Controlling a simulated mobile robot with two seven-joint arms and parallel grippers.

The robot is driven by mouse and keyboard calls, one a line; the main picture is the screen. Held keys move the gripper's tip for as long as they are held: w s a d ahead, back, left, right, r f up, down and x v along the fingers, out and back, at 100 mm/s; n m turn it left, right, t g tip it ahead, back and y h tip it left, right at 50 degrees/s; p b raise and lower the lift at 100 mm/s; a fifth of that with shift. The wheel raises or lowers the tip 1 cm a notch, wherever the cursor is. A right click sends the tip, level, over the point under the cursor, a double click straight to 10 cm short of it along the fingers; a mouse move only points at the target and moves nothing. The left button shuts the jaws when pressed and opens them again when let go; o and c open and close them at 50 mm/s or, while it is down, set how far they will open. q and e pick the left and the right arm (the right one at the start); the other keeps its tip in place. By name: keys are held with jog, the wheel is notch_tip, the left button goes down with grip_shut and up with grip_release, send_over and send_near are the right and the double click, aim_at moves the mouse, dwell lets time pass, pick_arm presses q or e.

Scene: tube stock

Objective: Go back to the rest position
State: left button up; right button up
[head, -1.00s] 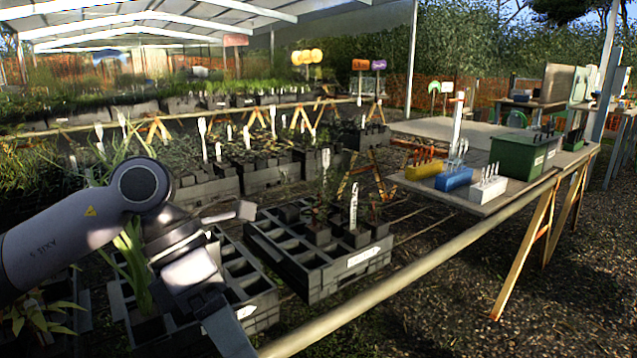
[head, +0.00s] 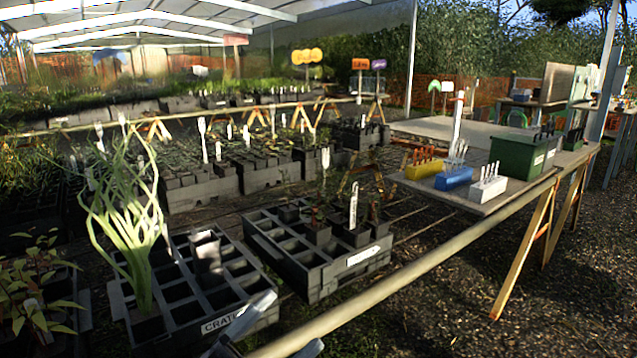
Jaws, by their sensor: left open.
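My left gripper (head: 292,322) shows at the bottom edge, with two pale fingers apart and nothing between them. Most of that arm is out of the picture. It appears in front of the near corner of a black crate (head: 238,322) with a label reading "CRATE". That crate has mostly empty cells, one black tube (head: 205,252) standing in it, and a tall strappy green plant (head: 128,215) at its left. A second black crate (head: 330,278) to the right holds several tubes with small plants and white tags. My right gripper is not in view.
A bench (head: 483,207) at the right carries a yellow block (head: 425,171), a blue block (head: 454,179), a white block (head: 487,191) and a green box (head: 518,156). A pale rail (head: 420,275) runs along the front. A leafy plant (head: 35,285) stands at the left.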

pick_arm(q)
jog(key=s+a+f+n+t+y, duration=0.1)
jog(key=a+f+n+y, duration=0.3)
jog(key=f+n+y, duration=0.3)
jog(key=s+a+f+n+t+y, duration=0.1)
jog(key=a+f+n+y, duration=0.45)
jog(key=f, duration=0.45)
jog(key=s+a+f+n+g+y, duration=0.35)
jog(key=s+f+n+g, duration=0.25)
jog(key=s+f, duration=0.6)
notch_tip(320, 180, up, 11)
jog(key=a+p, duration=0.2)
jog(key=p, duration=1.3)
jog(key=shift+a+r, duration=0.15)
jog(key=shift+a, duration=0.1)
jog(key=shift+s+m, duration=0.1)
jog(key=shift+m, duration=0.15)
jog(key=shift+d, duration=0.1)
